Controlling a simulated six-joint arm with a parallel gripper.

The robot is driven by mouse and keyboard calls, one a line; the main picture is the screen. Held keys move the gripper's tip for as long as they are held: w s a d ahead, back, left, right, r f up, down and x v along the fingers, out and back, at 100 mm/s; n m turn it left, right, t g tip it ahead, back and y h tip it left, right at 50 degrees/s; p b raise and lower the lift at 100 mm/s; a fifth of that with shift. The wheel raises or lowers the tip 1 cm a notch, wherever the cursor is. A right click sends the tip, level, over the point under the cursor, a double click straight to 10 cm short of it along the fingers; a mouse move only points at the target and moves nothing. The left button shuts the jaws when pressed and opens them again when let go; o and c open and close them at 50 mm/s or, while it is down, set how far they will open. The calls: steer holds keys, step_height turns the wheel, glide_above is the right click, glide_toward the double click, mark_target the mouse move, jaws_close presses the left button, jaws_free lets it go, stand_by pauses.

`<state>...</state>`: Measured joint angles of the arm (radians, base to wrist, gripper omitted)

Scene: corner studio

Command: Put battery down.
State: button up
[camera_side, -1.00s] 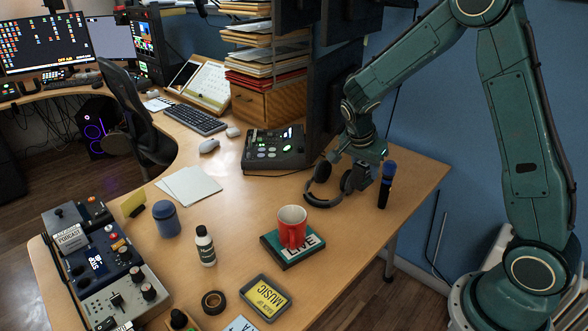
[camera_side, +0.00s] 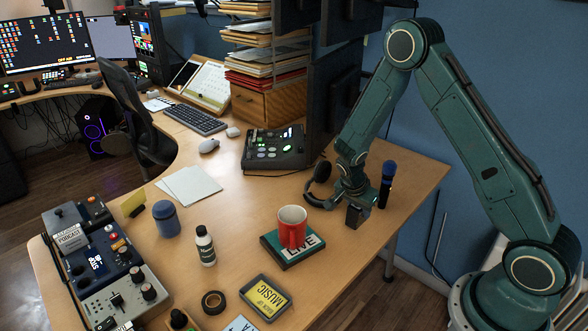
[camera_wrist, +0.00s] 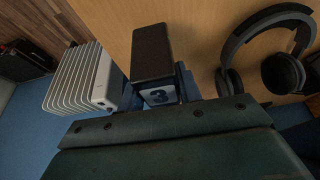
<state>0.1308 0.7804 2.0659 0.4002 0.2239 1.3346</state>
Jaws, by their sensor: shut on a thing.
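The battery is a dark block (camera_side: 353,215) under my gripper (camera_side: 356,199), at the right end of the wooden desk in the side view. My gripper is shut on it. In the wrist view, the battery's black top (camera_wrist: 152,52) and a pale face marked 3 (camera_wrist: 160,95) show between the fingers (camera_wrist: 162,83). The battery is low over the desk, and I cannot tell whether its underside touches it. My gripper's body hides part of it in the wrist view.
Black headphones (camera_side: 318,186) lie just left of my gripper, partly hidden. A blue-topped microphone (camera_side: 386,184) stands close on the right. A red mug (camera_side: 291,229) sits on a book (camera_side: 273,247) to the left. Bare desk (camera_side: 345,255) shows in front of the battery.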

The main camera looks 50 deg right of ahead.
mark_target(355, 207)
steer(key=shift+f, duration=1.9)
steer(key=shift+f, duration=0.15)
steer(key=o, duration=1.2)
steer(key=shift+v, duration=6.15)
steer(key=shift+d, duration=0.1)
